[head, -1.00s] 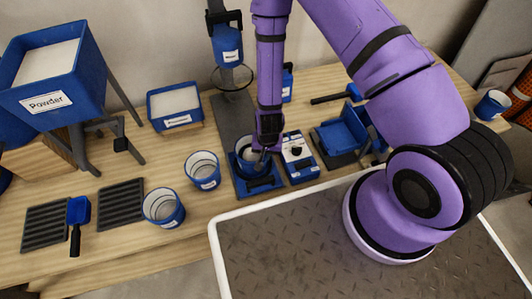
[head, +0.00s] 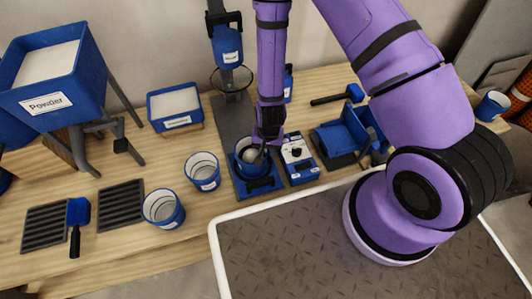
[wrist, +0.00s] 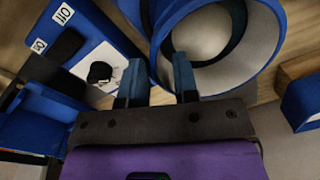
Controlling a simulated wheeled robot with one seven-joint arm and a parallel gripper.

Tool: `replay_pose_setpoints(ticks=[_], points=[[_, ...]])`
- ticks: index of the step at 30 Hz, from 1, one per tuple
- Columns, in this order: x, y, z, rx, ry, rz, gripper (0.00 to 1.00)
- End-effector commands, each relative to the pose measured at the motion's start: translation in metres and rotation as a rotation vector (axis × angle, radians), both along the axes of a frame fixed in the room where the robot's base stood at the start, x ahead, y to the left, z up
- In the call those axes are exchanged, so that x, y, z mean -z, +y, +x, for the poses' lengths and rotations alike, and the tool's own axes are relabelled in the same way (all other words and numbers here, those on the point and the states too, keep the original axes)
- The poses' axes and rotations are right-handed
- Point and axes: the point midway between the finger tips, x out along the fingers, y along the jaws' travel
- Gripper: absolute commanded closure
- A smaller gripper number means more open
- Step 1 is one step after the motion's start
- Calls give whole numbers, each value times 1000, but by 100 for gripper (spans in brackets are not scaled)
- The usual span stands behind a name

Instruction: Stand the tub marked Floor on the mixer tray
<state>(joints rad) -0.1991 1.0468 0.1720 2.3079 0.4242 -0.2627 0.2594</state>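A blue tub with pale contents (head: 246,152) stands on a blue base (head: 262,186) at the middle of the bench. Any label on it is hidden from view. My gripper (head: 264,150) is low at its right side. In the wrist view, my two blue fingers (wrist: 160,80) are apart at the rim of this tub (wrist: 156,40), the right finger overlapping the rim. Two more tubs, one nearer the middle (head: 202,171) and one at the front (head: 163,208), have labels too small to read. The mixer (head: 227,45) stands behind, above a dark plate (head: 230,117).
A control box with a knob (head: 298,158) stands close right of the tub. A blue holder (head: 342,138) stands right. Bare wood shows front left.

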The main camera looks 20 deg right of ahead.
Motion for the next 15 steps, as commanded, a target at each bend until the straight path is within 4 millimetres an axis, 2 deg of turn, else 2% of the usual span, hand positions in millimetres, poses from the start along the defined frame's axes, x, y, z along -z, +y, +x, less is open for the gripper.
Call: replay_pose_setpoints(ticks=[9,15], points=[[-50,-2,0,-1,-4,1,72],[-72,-3,-1,-1,-2,0,72]])
